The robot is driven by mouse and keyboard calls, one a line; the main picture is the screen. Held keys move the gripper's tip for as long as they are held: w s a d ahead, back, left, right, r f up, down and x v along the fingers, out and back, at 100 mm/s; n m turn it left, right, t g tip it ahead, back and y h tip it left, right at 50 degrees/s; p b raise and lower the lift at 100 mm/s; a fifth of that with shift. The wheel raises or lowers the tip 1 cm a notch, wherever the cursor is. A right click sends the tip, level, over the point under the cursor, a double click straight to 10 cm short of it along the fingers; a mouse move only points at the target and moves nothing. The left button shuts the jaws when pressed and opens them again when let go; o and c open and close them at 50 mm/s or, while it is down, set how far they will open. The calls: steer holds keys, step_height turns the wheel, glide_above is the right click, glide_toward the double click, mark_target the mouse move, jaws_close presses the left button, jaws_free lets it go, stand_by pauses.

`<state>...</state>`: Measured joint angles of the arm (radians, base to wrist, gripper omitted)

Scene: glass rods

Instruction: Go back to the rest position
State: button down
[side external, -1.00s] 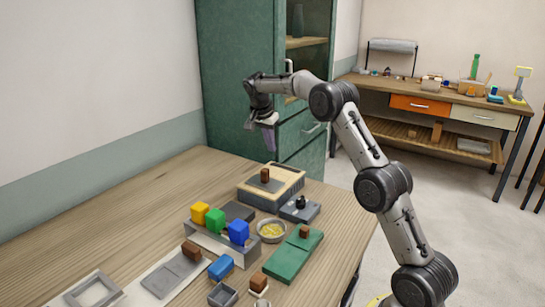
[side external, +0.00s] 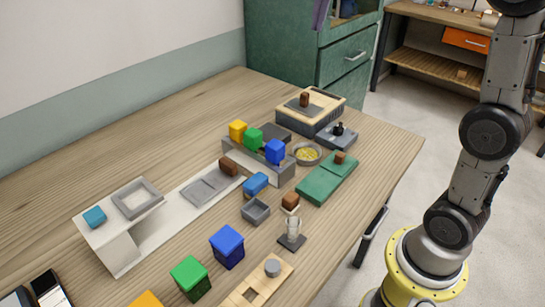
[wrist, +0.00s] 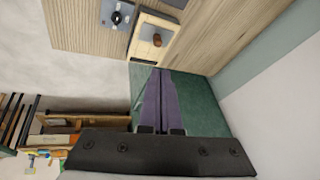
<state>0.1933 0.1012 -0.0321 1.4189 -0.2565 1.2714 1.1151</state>
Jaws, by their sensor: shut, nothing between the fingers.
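My gripper (wrist: 158,74) shows in the wrist view with its two purple fingers together and nothing between them. In the side external view only a purple finger part (side external: 320,14) shows at the top edge, in front of the green cabinet (side external: 345,62). The gripper is above and clear of the table. No object is in contact with the fingers.
The wooden table (side external: 150,135) holds a wood-topped grey box (side external: 322,100), a green board (side external: 318,186), a bowl (side external: 307,154), coloured blocks on a grey stand (side external: 285,172), a glass (side external: 292,228) and a white bench (side external: 115,240). A workbench (side external: 430,62) stands behind.

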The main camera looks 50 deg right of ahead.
steer(key=s+a+n+t+y, duration=0.1)
steer(key=s+a+n, duration=0.4)
steer(key=s, duration=0.5)
steer(key=s+a+f+n+y, duration=0.1)
steer(key=s+a+f+n, duration=0.3)
steer(key=s+f, duration=0.3)
steer(key=s+a+f+n+y, duration=0.1)
steer(key=s+a+f+n, duration=0.3)
steer(key=s+f, duration=0.3)
steer(key=shift+s+a+f+n+t+y, duration=0.3)
steer(key=shift+s+f+n+t, duration=0.15)
steer(key=shift+n, duration=0.35)
steer(key=shift+w, duration=0.1)
